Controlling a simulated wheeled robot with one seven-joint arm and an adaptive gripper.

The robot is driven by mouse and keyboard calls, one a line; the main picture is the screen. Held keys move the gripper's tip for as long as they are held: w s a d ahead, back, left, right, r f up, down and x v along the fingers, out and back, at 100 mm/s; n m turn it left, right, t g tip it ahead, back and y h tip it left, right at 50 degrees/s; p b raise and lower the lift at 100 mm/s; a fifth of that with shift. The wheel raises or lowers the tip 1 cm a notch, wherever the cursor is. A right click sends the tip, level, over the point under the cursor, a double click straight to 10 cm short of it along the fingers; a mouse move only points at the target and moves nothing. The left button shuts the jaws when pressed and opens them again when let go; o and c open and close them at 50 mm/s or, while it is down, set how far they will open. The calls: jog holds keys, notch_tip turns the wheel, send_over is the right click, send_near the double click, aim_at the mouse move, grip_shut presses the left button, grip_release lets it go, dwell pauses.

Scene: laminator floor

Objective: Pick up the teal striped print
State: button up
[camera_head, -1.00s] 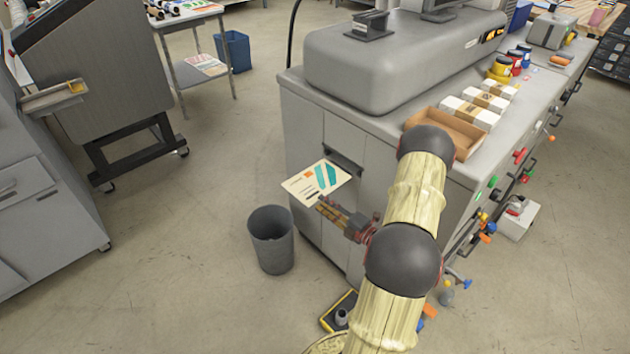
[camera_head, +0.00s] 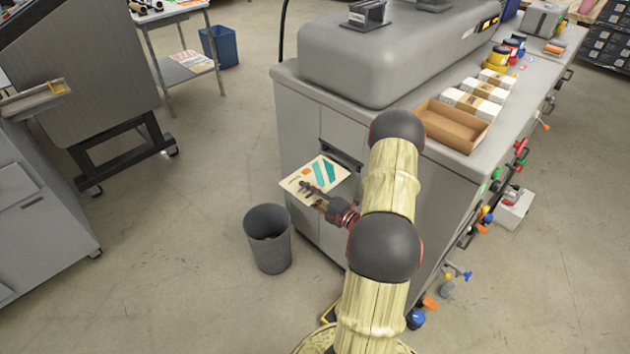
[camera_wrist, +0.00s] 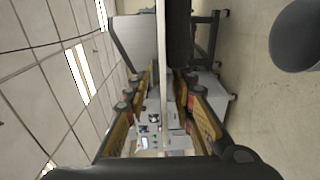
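The teal striped print (camera_head: 327,170) is a cream sheet with teal diagonal bands and a small orange patch. It sticks out flat from the dark slot in the front of the grey machine. My gripper (camera_head: 305,187) is at its near edge, with a finger showing over the sheet; the lower finger is hidden. In the wrist view the two fingers of my gripper (camera_wrist: 160,98) stand apart. A thin pale strip, seemingly the print (camera_wrist: 161,65) edge-on, runs between them. No clear contact shows.
A grey bin (camera_head: 268,240) stands on the floor just left of the machine (camera_head: 310,125). A brown tray (camera_head: 452,125) and white paper packs (camera_head: 470,104) lie on the machine's top. A grey cabinet (camera_head: 35,225) is at the left, with open floor between.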

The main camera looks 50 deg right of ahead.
jog(key=shift+w+d+f+b, duration=0.1)
jog(key=shift+w+b, duration=0.2)
jog(key=shift+w, duration=0.65)
jog(key=shift+w+d+f+b, duration=0.1)
jog(key=shift+w+b, duration=0.2)
jog(key=shift+w, duration=0.65)
jog(key=shift+c, duration=0.9)
jog(key=c, duration=0.4)
grip_shut()
